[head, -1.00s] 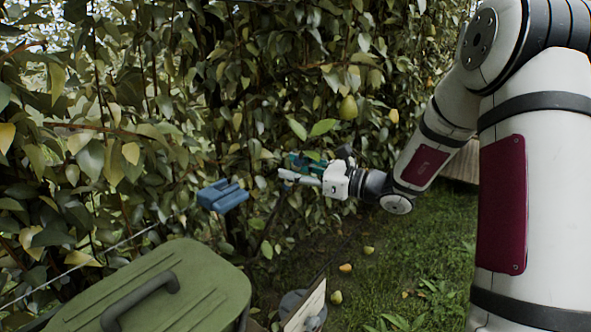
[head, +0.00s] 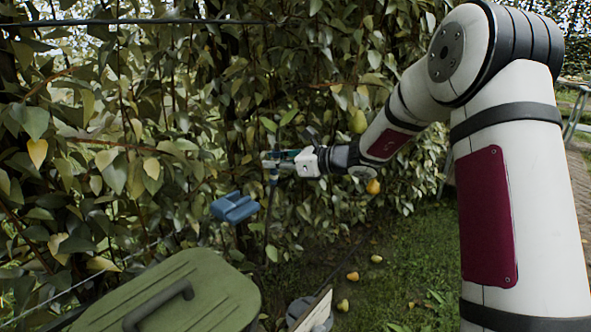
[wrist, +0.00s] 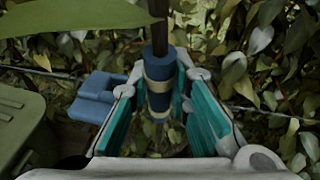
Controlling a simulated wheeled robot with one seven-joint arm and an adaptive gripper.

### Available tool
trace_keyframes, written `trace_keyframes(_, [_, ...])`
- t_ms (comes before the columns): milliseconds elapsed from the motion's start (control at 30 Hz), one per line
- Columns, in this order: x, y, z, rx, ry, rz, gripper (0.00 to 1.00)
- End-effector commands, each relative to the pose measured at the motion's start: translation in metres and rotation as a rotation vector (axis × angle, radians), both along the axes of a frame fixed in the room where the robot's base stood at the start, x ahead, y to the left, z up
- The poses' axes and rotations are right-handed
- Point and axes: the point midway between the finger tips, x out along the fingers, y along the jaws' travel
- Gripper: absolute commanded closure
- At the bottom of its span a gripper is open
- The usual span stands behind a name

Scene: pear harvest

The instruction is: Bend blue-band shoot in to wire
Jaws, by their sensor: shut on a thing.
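The blue-band shoot is a thin dark stem, and its blue band (wrist: 157,84) with pale edges stands upright between my teal finger pads in the wrist view. The band also shows in the head view (head: 273,176), just below the fingertips. My gripper (head: 272,160) is shut on the shoot, its fingers on both sides in the wrist view (wrist: 160,105). The exact contact is hard to see. A thin wire (wrist: 257,109) runs through the leaves behind, and its lower left stretch shows in the head view (head: 85,283). The shoot appears in front of the wire.
A blue block-like piece (head: 235,207) is left of the shoot, also in the wrist view (wrist: 93,97). A green lidded box (head: 195,290) stands at the lower left. Pears (head: 357,121) hang in the dense leafage, and several lie on the grass. A large leaf (wrist: 75,18) crosses the wrist view.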

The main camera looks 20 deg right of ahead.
Motion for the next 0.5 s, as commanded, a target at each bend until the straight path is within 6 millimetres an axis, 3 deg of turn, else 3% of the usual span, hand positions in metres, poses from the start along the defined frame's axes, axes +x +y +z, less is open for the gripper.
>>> trace_keyframes(300, [0.048,0.038,0.004,-0.087,0.121,0.005,1.00])
trace_keyframes(500, [0.063,0.046,0.004,-0.113,0.154,-0.004,1.00])
